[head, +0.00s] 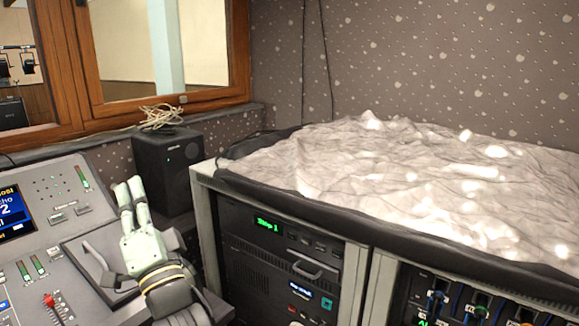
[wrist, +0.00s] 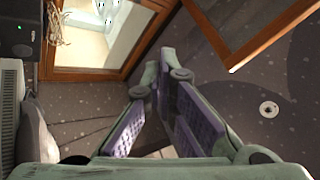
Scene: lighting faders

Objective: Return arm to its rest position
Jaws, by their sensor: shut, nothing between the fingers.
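My gripper (head: 130,184) is pale green and points up, above the right part of the grey lighting console (head: 70,238). It is shut, with its fingertips together and nothing between them. The wrist view shows the same gripper (wrist: 163,78) with purple pads, its tips meeting in front of the wall and window frame. A red fader knob (head: 48,300) stands on the console to the left of my forearm and apart from it. Part of the console is hidden behind my arm.
A black speaker (head: 168,168) with a coiled cable (head: 160,116) on top stands just right of my gripper. A rack cabinet (head: 250,262), topped by a crumpled pale cloth (head: 400,175), fills the right. A wood-framed window (head: 170,100) is behind.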

